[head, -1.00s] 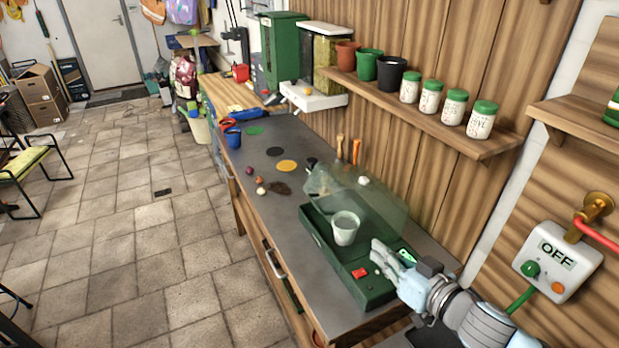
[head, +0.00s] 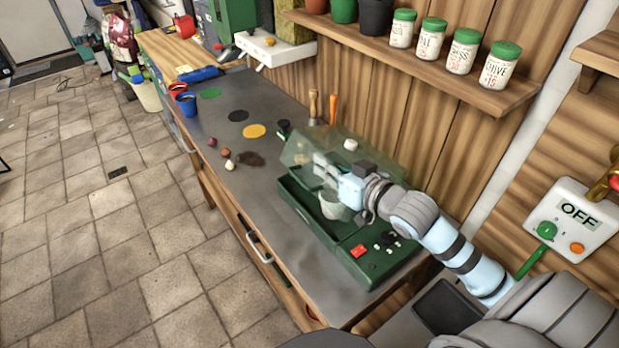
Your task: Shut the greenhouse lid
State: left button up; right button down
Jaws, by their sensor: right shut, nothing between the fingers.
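The greenhouse (head: 376,274) is a dark green tray-like box on the grey bench, with a red button (head: 361,251) on its front right part. Its clear lid (head: 300,150) stands raised and tilted back at the far side. A pale pot (head: 333,206) stands inside the box, partly covered by my arm. My right gripper (head: 322,168) is shut and empty, in front of the lid and above the pot. I cannot tell whether it touches the lid. My left gripper is not in view.
A shelf (head: 430,66) with pots and labelled jars hangs above. An OFF switch box (head: 572,220) is on the right wall.

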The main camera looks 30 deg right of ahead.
jog(key=w+a+f, duration=0.1)
jog(key=w+f, duration=0.3)
jog(key=f, duration=0.1)
jog(key=shift+w+a+b, duration=0.2)
jog(key=shift+w+b, duration=0.1)
jog(key=shift+b, duration=0.1)
jog(key=shift+w+f, duration=0.1)
jog(key=shift+f, duration=0.1)
jog(key=a+f+n+b, duration=0.2)
jog(key=a+f+b, duration=0.2)
jog(key=f, duration=0.5)
jog(key=shift+s+a+f+h+b, duration=0.2)
jog(key=shift+s+h+b, duration=0.15)
jog(key=shift+h+b, duration=0.1)
jog(key=shift+r, duration=0.1)
